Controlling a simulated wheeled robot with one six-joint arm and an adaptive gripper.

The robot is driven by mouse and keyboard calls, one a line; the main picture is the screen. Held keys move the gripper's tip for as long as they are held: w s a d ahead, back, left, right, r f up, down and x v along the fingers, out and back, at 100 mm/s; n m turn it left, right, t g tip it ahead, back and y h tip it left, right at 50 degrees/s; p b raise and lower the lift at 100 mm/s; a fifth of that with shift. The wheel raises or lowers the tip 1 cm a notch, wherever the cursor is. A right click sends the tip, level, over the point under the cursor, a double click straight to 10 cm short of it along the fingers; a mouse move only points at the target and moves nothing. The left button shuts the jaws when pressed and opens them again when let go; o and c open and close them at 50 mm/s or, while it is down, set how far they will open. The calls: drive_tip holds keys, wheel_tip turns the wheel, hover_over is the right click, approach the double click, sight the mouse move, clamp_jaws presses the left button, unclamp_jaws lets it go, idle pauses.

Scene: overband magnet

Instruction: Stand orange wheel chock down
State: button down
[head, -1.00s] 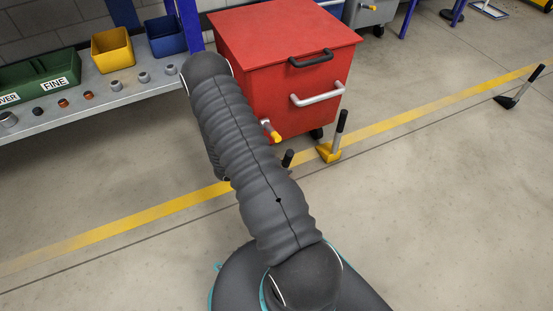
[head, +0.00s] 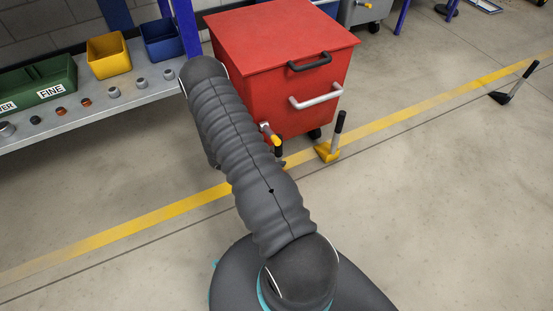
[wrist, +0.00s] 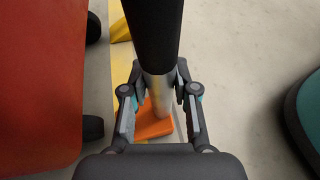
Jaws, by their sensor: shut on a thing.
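The orange wheel chock (wrist: 154,128) shows in the wrist view, with a metal stem and a thick black grip (wrist: 154,30) that rise toward the camera. My gripper (wrist: 158,90) is shut on the stem below the black grip. The orange base lies beyond the fingers, partly hidden by them; I cannot tell whether it touches the floor.
The red cart (head: 285,60) stands close by, with a yellow-tipped lever (head: 270,134) low on its front. A yellow chock (head: 327,151) stands right of my gripper. A dark chock (head: 503,98) is far right. A shelf (head: 105,105) holds bins at left. The front right floor is clear.

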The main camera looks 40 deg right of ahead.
drive_tip(key=shift+f, duration=0.2)
drive_tip(key=c, duration=0.9)
unclamp_jaws()
drive_tip(key=shift+r, duration=0.1)
